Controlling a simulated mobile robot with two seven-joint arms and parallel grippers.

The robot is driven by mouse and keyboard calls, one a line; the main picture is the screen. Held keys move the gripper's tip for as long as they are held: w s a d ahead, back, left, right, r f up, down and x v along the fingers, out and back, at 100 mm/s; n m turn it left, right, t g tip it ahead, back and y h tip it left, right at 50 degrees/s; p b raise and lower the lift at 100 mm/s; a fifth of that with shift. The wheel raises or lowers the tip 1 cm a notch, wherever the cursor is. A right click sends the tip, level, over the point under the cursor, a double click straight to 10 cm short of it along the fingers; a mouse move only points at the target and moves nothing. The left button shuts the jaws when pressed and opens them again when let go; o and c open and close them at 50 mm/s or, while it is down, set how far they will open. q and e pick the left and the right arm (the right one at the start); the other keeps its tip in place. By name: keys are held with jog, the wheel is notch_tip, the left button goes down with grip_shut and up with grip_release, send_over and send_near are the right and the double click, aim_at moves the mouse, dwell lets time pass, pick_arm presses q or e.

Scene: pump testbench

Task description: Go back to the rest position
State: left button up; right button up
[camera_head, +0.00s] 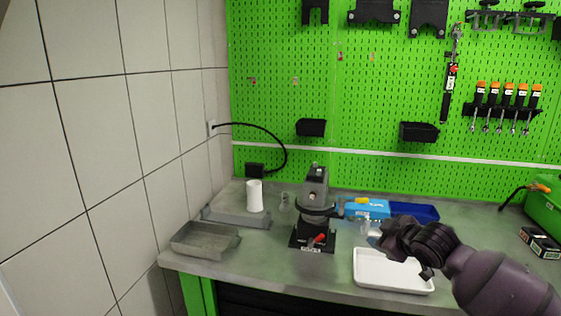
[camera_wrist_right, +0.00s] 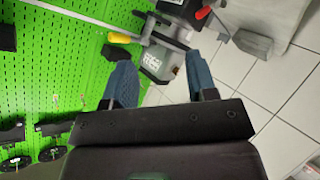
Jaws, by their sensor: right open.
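My right gripper (camera_head: 379,234) is in front of the blue bins and above the white tray, to the right of the pump (camera_head: 316,190) in the head view. In the right wrist view, its two blue-grey fingers (camera_wrist_right: 160,72) stand wide apart with nothing held between them. The grey and black pump (camera_wrist_right: 163,60) shows beyond the fingertips there, with a yellow-ended handle and a red lever. In the head view the pump stands upright on a black base with a red lever in front. My left gripper is out of view.
A white tray (camera_head: 375,276) lies below my right arm, with blue bins (camera_head: 415,212) behind it. Grey trays (camera_head: 190,240) and a white cylinder (camera_head: 254,196) are at the left. A green case (camera_head: 543,206) and small box (camera_head: 540,242) are at the right. The green pegboard (camera_head: 380,110) rises behind.

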jog(key=s+d+f+m+h, duration=0.1)
jog(key=s+f+m, duration=0.2)
jog(key=s+f, duration=0.6)
jog(key=s+d+f+m+h, duration=0.1)
jog(key=s+f+m, duration=0.2)
jog(key=s+f, duration=0.7)
jog(key=s+f+m+h, duration=0.2)
jog(key=s+f, duration=0.7)
jog(key=s, duration=0.9)
jog(key=shift+d+f+m+g, duration=0.15)
jog(key=shift+d+m+g, duration=0.2)
jog(key=shift+m, duration=0.65)
jog(key=shift+w+d, duration=0.1)
